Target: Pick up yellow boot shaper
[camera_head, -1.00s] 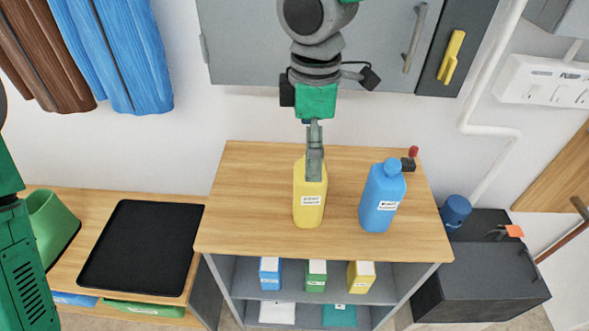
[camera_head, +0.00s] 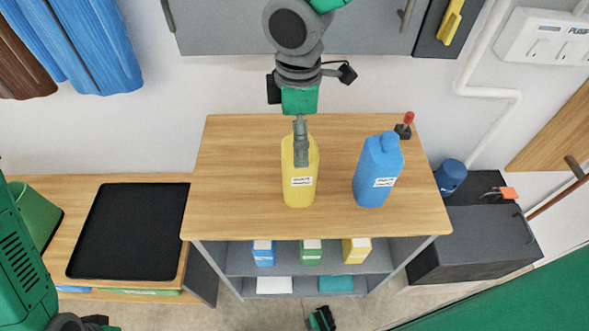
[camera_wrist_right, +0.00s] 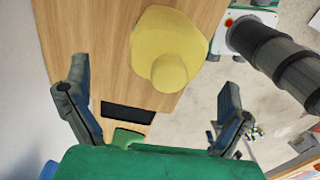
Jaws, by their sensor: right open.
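The only yellow object on the wooden worktop (camera_head: 230,215) is an upright yellow bottle (camera_head: 300,188) with a white label too small to read. My right gripper (camera_head: 300,155) comes down from the top, one grey finger overlapping the bottle's upper part in the head view. In the right wrist view the open right gripper (camera_wrist_right: 152,112) has its two fingers apart. The yellow bottle (camera_wrist_right: 165,48) shows beyond them, cap towards me, with nothing held. A small dark-and-green part at the bottom edge may be my left gripper (camera_head: 320,319); its fingers are unclear.
A blue bottle (camera_head: 378,172) stands right of the yellow one, with a small red-topped item (camera_head: 404,125) behind it. A grey cabinet (camera_head: 220,30) hangs above. A black tray (camera_head: 132,235) lies on the left bench. The worktop's left part is clear.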

